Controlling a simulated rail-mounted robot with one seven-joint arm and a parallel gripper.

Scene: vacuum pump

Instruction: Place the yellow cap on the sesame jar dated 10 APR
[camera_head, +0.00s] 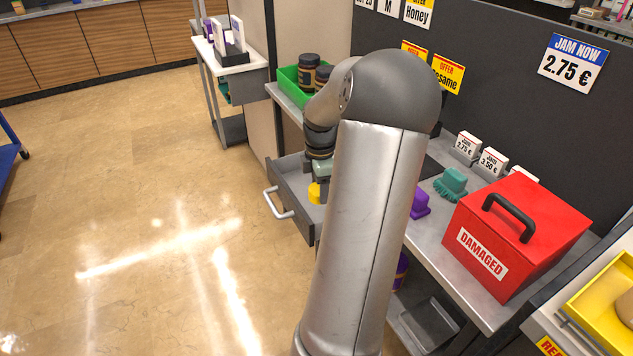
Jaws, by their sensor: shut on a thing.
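My gripper (322,183) points down over the open grey drawer (289,178) at the left end of the counter. It is shut on the yellow cap (314,194), which shows at its fingertips; my arm hides part of the cap and drawer. Whether the cap touches the drawer floor I cannot tell. Dark jars with black lids (309,67) stand in a green crate (288,78) at the back left of the counter. Their dates are too small to read, so I cannot tell which is the sesame jar dated 10 APR.
My arm covers the middle of the counter. A red "DAMAGED" box (520,235), a teal brush (452,183), a purple object (419,204) and price cards (467,146) stand to its right. The drawer's handle (275,203) sticks out over the clear floor.

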